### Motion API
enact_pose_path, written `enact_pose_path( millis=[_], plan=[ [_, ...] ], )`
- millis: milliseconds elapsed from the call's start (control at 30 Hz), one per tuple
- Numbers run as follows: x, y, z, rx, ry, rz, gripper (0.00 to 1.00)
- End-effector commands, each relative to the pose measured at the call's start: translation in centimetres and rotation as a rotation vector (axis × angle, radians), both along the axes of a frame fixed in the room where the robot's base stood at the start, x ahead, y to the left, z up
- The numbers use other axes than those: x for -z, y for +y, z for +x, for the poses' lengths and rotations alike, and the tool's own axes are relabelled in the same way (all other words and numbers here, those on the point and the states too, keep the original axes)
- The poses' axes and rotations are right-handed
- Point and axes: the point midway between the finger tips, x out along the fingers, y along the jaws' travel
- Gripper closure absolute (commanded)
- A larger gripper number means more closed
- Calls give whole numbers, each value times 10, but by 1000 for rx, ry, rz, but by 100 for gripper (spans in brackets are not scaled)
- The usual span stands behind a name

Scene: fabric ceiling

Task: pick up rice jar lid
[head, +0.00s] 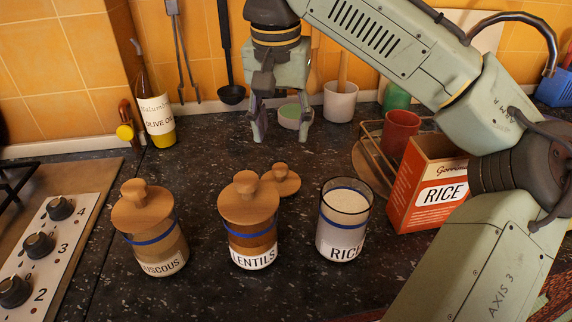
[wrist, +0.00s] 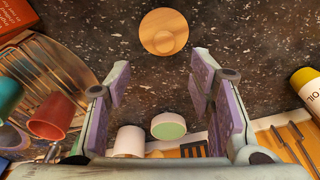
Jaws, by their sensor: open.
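The rice jar lid (head: 283,180) is a round wooden lid with a knob, lying on the dark counter behind the lentils jar and left of the open rice jar (head: 343,225). In the wrist view the lid (wrist: 164,32) lies knob up, beyond my fingertips and near the top middle. My gripper (head: 280,136) hangs over the counter behind the lid, open and empty. Its two fingers show apart in the wrist view (wrist: 154,66), with bare counter between them. The lentils jar hides part of the lid in the head view.
The lidded lentils jar (head: 250,225) and couscous jar (head: 150,235) stand in front. A rice box (head: 427,185), dish rack and red cup (head: 401,135) are at the right. An olive oil bottle (head: 158,115) stands back left. A green-topped pot (head: 294,117) stands behind my gripper.

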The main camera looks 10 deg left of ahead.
Motion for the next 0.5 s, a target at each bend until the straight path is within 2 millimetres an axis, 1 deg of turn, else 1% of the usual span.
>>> enact_pose_path(
  millis=[100,233,500],
  plan=[
    [19,0,2,-2,3,0,51],
    [38,0,6,0,1,-1,51],
    [59,2,9,0,0,-1,51]
  ],
)
